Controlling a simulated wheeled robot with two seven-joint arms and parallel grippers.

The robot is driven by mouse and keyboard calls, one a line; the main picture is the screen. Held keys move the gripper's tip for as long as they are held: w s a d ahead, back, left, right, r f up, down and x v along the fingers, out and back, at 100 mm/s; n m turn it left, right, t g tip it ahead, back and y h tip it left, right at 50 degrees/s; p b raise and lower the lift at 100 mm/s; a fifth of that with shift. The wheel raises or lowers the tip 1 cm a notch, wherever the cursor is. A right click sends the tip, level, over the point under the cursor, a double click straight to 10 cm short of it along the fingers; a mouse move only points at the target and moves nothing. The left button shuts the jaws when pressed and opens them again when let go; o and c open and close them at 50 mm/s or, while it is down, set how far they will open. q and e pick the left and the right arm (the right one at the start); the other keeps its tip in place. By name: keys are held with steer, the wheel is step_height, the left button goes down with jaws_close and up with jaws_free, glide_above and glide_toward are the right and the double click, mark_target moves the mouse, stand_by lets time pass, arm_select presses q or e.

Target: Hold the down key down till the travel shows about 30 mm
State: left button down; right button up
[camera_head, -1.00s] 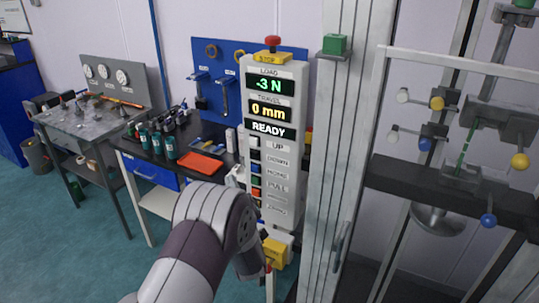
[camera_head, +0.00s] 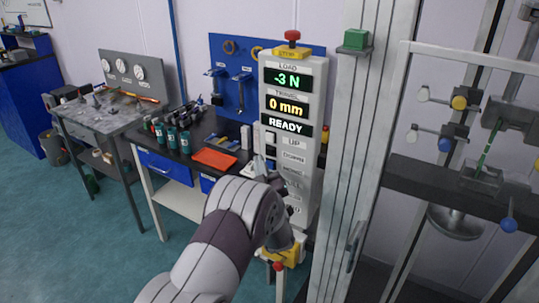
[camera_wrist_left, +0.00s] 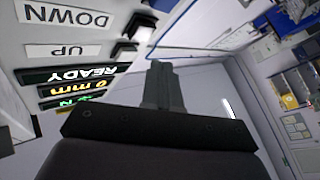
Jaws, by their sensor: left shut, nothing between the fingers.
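The control panel (camera_head: 294,175) is a tall light-grey box with a column of keys and labels. Its display reads load -3 N, travel 0 mm (camera_head: 287,107) and READY. The UP key (camera_head: 270,138) shows as a small key left of its label. In the left wrist view, upside down, the dark down key (camera_wrist_left: 143,24) sits beside the DOWN label (camera_wrist_left: 68,15). My left gripper (camera_head: 260,165) is shut and empty at the panel's left edge, near the DOWN row. Its fingertips (camera_wrist_left: 159,64) look apart from the down key. My right gripper is not in view.
A red stop button (camera_head: 292,36) tops the panel. The testing machine's metal column (camera_head: 350,150) stands close to its right. A workbench with bottles and an orange tray (camera_head: 214,158) is behind on the left.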

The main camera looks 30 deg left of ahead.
arm_select(q)
steer(key=shift+w, duration=0.9)
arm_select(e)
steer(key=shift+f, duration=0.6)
arm_select(q)
steer(key=shift+b, duration=0.3)
stand_by(0.4)
steer(key=shift+w+b, duration=0.4)
steer(key=shift+b, duration=0.05)
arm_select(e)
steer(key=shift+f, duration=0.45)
arm_select(q)
steer(key=shift+w+d+b, duration=0.1)
steer(key=shift+w+b, duration=0.25)
steer(key=shift+w, duration=0.05)
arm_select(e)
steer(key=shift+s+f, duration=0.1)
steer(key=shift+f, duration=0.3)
arm_select(q)
steer(key=shift+s, duration=0.1)
stand_by(2.2)
steer(key=shift+s, duration=0.75)
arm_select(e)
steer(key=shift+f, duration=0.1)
